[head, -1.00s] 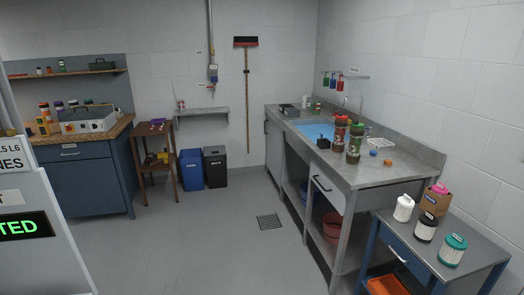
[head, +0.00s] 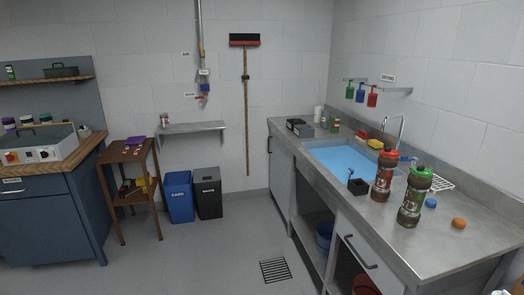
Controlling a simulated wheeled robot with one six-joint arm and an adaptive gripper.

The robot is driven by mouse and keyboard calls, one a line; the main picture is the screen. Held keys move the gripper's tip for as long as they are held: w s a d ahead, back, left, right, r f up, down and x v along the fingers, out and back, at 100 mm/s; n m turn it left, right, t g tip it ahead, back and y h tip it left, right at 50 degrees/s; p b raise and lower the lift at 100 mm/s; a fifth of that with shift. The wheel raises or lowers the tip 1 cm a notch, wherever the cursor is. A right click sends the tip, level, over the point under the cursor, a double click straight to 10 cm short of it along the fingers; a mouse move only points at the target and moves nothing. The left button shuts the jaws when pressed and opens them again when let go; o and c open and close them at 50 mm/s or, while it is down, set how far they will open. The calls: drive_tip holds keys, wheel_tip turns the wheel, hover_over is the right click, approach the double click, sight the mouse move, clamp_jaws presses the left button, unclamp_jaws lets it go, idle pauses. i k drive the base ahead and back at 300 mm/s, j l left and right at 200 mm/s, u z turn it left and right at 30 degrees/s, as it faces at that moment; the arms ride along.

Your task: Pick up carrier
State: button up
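Two upright cylindrical containers that look like carriers stand on the steel sink counter. One has a red cap and a dark, reddish body (head: 383,177). The other has a green cap and a dark, brownish body (head: 413,200) and stands nearer, to its right. They are close together at the right end of the sink basin. I cannot tell which one the task means. My gripper is not in view.
Bins (head: 180,198) stand by the back wall. The floor (head: 190,262) in front is clear, with a drain grate (head: 275,271).

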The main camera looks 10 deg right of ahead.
sight(408, 215)
drive_tip(key=i+j+z, duration=0.2)
drive_tip(key=i, duration=0.35)
drive_tip(key=i+z, duration=0.25)
drive_tip(key=i, duration=0.3)
drive_tip(key=i+j+z, duration=0.2)
drive_tip(key=i, duration=0.3)
drive_tip(key=j, duration=0.1)
